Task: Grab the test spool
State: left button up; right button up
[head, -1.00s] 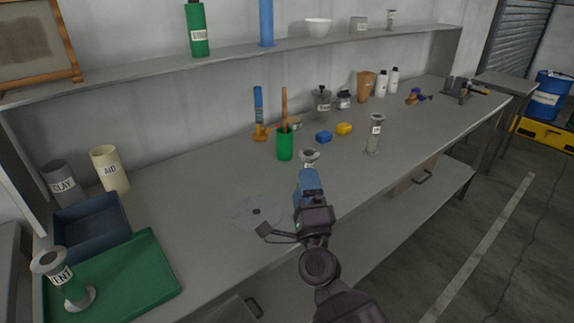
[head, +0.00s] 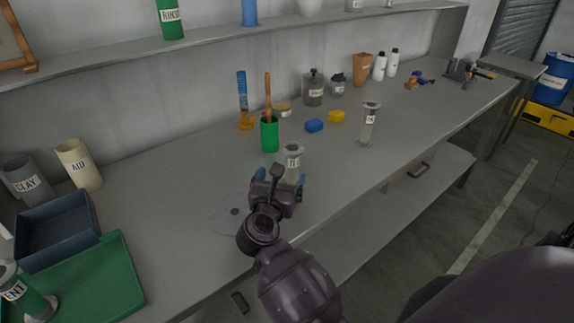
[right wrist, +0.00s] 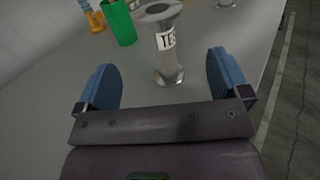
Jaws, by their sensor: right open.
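The test spool (head: 292,158) is a grey flanged spool with a white label, upright on the bench. In the right wrist view the spool (right wrist: 168,52) shows label letters "TES", standing ahead of and partly between the blue fingers. My right gripper (head: 281,177) is open, with its fingers on either side of the spool's near side and gaps to both fingers. The same gripper (right wrist: 163,78) is empty in the wrist view. In the head view its body hides the spool's lower part. My left gripper is not in view.
A green cup (head: 270,135) holding a wooden handle stands just behind the spool. Another clear-bodied spool (head: 368,125) stands to the right. Blue (head: 314,126) and yellow (head: 336,116) blocks lie behind. A green tray (head: 90,285) is at left. The bench's front edge (head: 330,222) is close.

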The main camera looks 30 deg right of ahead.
aim_at(290, 159)
jog(key=x, duration=0.5)
jog(key=shift+w, duration=0.1)
jog(key=shift+p+x, duration=0.4)
jog(key=shift+x, duration=2.4)
jog(key=shift+f, duration=0.15)
jog(key=c, duration=1.1)
